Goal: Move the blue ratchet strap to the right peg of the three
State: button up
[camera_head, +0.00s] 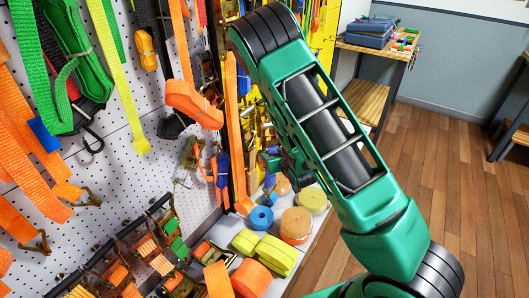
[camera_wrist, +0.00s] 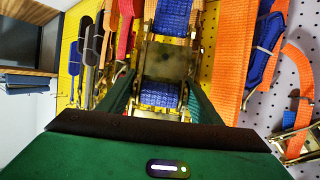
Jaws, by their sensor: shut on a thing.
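The blue ratchet strap (camera_wrist: 172,16) is in the upper middle of the wrist view. Its blue webbing shows above and below a brass-coloured metal ratchet. My gripper (camera_wrist: 163,88) has one finger on each side of the lower part and is shut on it. In the head view my gripper (camera_head: 272,162) is mostly hidden behind my green arm, near the yellow wall panel. The held strap cannot be made out clearly there. The three pegs cannot be told apart in either view.
Another blue strap bundle (camera_wrist: 266,45) and an orange strap (camera_wrist: 232,50) hang close on the right in the wrist view. Rolled straps (camera_head: 295,225) lie on a shelf below my arm. Green and orange straps crowd the white pegboard (camera_head: 120,165). The wooden floor is clear.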

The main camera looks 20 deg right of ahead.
jog(key=s+a+f+n+g+y, duration=0.1)
jog(key=s+a+f+n+y, duration=0.25)
jog(key=a, duration=0.65)
jog(key=s+a+f+n+y, duration=0.1)
jog(key=s+a+f+y, duration=0.1)
jog(key=s+a+f, duration=0.45)
jog(key=shift+w+a+f, duration=0.4)
jog(key=shift+w+a, duration=1.1)
jog(key=shift+w, duration=0.1)
jog(key=shift+w+a+f, duration=0.45)
jog(key=shift+w+a, duration=1.05)
jog(key=shift+w, duration=0.1)
jog(key=shift+w+a+f, duration=0.4)
jog(key=shift+w+a, duration=1.1)
jog(key=shift+w, duration=0.1)
